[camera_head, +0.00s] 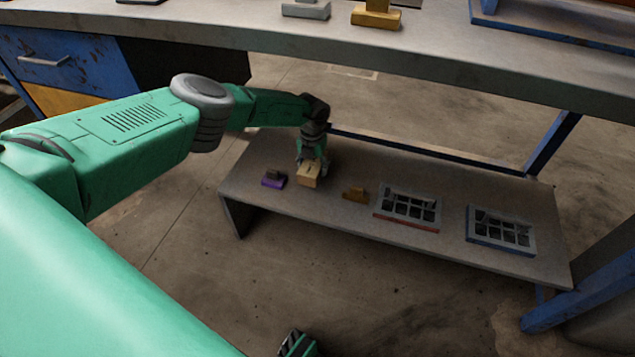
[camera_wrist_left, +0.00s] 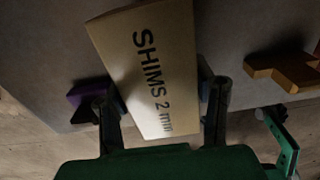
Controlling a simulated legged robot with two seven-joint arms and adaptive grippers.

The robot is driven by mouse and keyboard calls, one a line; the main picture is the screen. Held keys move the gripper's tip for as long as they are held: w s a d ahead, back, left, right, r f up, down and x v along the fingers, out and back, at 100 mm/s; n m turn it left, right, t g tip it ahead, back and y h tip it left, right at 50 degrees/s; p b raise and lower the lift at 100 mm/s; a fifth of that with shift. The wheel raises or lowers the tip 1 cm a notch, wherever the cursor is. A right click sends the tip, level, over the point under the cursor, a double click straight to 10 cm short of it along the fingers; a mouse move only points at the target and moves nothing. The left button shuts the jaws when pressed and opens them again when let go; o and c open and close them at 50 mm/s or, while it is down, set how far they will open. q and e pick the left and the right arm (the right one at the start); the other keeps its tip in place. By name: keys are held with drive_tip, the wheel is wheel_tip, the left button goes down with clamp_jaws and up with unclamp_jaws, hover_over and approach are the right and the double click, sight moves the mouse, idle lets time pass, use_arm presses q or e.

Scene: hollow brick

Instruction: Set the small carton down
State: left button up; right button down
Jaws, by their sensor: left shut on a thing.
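The small carton (camera_head: 309,174) is a tan box at the lower shelf, between a purple piece and a yellow-brown piece. In the left wrist view the carton (camera_wrist_left: 150,70) shows the print "SHIMS 2 mm". My left gripper (camera_head: 312,160) is shut on it; in the left wrist view the fingers (camera_wrist_left: 163,98) press on its two long sides. I cannot tell whether the carton's underside touches the shelf (camera_head: 250,170).
On the shelf, a purple piece (camera_head: 274,179) lies left of the carton and a yellow-brown piece (camera_head: 355,194) right of it. Further right are a red-edged grid tray (camera_head: 408,225) and a blue-edged one (camera_head: 500,249). The workbench top (camera_head: 330,40) overhangs behind.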

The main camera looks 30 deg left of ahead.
use_arm(q)
drive_tip(key=f+b, duration=0.2)
drive_tip(key=f, duration=0.2)
drive_tip(key=shift+a+b, duration=0.2)
drive_tip(key=shift+b, duration=0.1)
drive_tip(key=shift+c, duration=0.7)
drive_tip(key=shift+r, duration=0.15)
drive_tip(key=o, duration=1.6)
drive_tip(key=shift+d, duration=0.1)
drive_tip(key=shift+o, duration=0.2)
